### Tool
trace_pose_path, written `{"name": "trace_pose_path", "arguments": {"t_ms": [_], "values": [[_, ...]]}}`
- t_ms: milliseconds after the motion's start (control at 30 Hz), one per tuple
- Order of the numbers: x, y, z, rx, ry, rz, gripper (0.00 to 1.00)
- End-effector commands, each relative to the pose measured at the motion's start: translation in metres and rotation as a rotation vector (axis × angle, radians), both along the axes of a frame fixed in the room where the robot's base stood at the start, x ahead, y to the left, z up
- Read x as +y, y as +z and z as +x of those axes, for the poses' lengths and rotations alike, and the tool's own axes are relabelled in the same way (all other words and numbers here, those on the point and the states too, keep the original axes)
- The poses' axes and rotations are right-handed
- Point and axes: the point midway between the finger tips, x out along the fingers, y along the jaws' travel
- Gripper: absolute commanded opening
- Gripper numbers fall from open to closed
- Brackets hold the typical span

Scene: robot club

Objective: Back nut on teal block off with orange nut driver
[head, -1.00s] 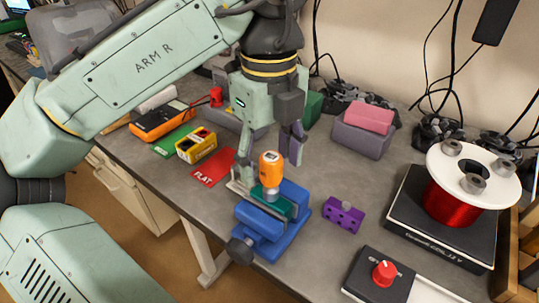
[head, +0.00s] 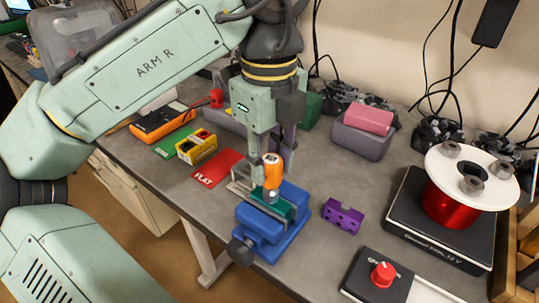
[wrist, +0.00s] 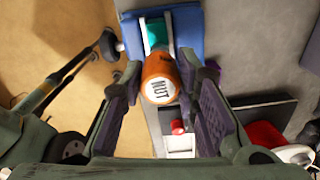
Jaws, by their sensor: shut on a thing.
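The orange nut driver (head: 273,172) stands upright over the teal block (head: 276,208), which is held in the blue vise (head: 265,233). My gripper (head: 264,165) is shut on the driver's orange handle from above. In the wrist view the handle's end (wrist: 160,85), marked NUT, lies between the two purple finger pads. The teal block (wrist: 157,32) also shows beyond the driver in that view. The nut itself is hidden under the driver.
A purple block with holes (head: 343,215) lies right of the vise. A box with a red knob (head: 383,274) is at the front right. A red FLAT card (head: 217,168) lies left.

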Motion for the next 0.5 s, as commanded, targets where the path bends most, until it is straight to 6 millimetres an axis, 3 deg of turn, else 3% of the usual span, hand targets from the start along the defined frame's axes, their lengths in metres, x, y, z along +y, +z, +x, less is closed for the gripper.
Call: {"name": "trace_pose_path", "arguments": {"t_ms": [500], "values": [[-0.0007,0.0012,0.0008,-0.001,0.819,-0.004,0.0]]}}
